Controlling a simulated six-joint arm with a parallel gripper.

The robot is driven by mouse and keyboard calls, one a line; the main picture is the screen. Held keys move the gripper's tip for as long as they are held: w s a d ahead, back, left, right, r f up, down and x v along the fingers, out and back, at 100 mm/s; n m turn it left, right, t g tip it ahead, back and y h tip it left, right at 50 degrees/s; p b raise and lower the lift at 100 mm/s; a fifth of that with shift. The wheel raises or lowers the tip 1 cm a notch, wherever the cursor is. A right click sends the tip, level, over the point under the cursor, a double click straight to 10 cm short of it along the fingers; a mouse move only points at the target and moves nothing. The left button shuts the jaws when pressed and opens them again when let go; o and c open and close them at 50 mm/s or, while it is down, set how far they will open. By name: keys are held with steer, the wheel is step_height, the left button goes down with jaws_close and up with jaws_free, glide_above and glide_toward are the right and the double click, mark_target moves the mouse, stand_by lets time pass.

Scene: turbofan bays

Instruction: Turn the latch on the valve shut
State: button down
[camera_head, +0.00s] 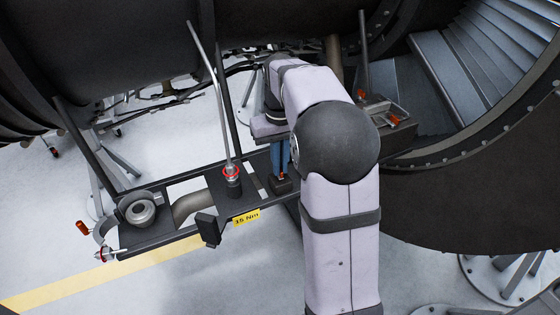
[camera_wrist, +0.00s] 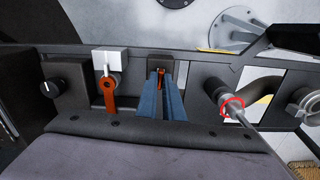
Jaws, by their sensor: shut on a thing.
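My gripper (camera_head: 281,174) points down at a small black block (camera_head: 281,187) on the dark rail. In the wrist view its two blue fingers (camera_wrist: 161,80) are closed around a small orange latch (camera_wrist: 161,72), which stands up from the black block (camera_wrist: 155,66). Most of the latch is hidden between the fingers.
A metal rod with a red ring (camera_head: 232,171) stands left of my gripper in the head view. A round metal fitting (camera_head: 141,211) and a yellow 15 Nm label (camera_head: 246,217) are farther left. In the wrist view a black knob (camera_wrist: 51,88) is at far left.

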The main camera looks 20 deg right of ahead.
steer(key=shift+n, duration=0.6)
steer(key=c, duration=1.9)
jaws_free()
steer(key=shift+r+b, duration=0.8)
steer(key=shift+r, duration=2.9)
